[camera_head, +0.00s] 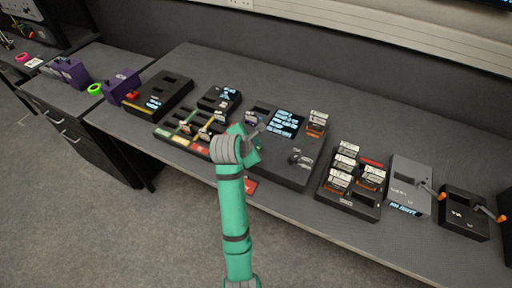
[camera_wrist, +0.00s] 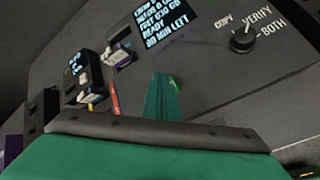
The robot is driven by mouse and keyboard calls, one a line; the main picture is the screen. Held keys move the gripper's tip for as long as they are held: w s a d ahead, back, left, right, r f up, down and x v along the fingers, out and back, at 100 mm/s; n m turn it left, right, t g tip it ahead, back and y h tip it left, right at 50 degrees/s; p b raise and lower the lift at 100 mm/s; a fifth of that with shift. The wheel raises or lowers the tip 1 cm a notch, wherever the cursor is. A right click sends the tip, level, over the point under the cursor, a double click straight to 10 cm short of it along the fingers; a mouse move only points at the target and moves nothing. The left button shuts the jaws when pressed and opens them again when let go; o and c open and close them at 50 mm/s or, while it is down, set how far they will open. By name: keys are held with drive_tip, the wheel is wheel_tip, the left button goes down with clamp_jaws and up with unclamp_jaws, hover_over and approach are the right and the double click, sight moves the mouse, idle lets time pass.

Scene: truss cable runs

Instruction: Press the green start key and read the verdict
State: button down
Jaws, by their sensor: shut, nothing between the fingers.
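A dark copier-like station (camera_head: 290,171) with a lit screen (camera_head: 284,123) stands in the middle of the bench. In the wrist view the screen (camera_wrist: 165,20) has several lines of text; the lowest seem to read READY and 80 MIN LEFT. My gripper (camera_wrist: 163,84) is shut and empty, its green fingers over the station's panel below the screen. A black knob (camera_wrist: 242,40) is labelled COPY, VERIFY and BOTH.
Cartridges (camera_wrist: 117,57) stand in slots left of the screen. A rack with several cartridges (camera_head: 340,180) and grey (camera_head: 406,185) and black (camera_head: 463,213) lever boxes are to the right. A multi-slot tray (camera_head: 165,131) is left. Bare bench lies behind the station.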

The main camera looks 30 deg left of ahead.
drive_tip(key=shift+f, duration=0.95)
idle(0.9)
drive_tip(key=shift+r, duration=0.95)
drive_tip(key=shift+r, duration=2.55)
drive_tip(key=shift+f, duration=0.1)
